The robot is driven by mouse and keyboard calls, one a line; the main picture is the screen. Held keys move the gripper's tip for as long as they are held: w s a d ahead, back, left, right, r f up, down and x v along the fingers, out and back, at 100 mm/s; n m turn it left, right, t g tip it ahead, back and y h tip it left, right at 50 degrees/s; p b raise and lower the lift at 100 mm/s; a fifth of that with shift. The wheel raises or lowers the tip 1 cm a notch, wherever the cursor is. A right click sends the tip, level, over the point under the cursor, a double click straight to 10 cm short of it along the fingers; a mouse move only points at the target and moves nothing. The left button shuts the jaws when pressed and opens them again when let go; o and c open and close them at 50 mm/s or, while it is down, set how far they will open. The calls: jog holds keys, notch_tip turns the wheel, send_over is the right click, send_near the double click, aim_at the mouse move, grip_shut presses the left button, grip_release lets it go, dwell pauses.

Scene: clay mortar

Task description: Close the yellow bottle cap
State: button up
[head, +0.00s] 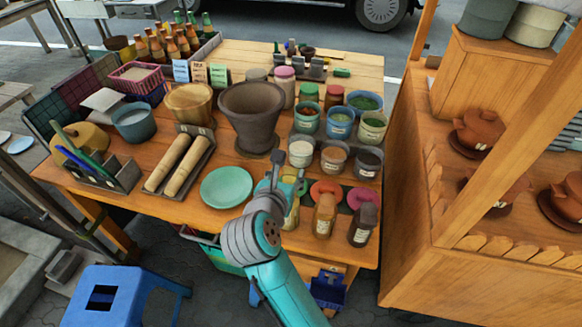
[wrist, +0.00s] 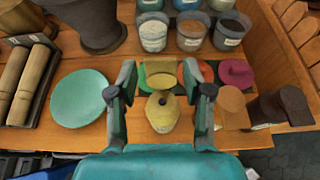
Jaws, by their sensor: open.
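The yellow bottle (wrist: 161,117) stands upright on the table near its front edge. In the wrist view its dark mouth opening shows, and a yellow cap flap (wrist: 159,74) stands raised behind it. The head view shows only part of the yellow bottle (head: 292,217) beside my wrist. My gripper (wrist: 166,86) is open and empty, with one finger on each side of the bottle and gaps between. In the head view my gripper (head: 287,173) is over the table's front middle; the cap is hard to make out there.
An orange bottle (head: 325,215) and a dark bottle (head: 361,231) stand close to the right. A green plate (head: 226,187) lies to the left. Filled cups (head: 301,152) and a large mortar (head: 252,108) stand behind. The table's front edge is close.

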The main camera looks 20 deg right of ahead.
aim_at(291, 169)
jog(key=shift+x, duration=2)
grip_shut()
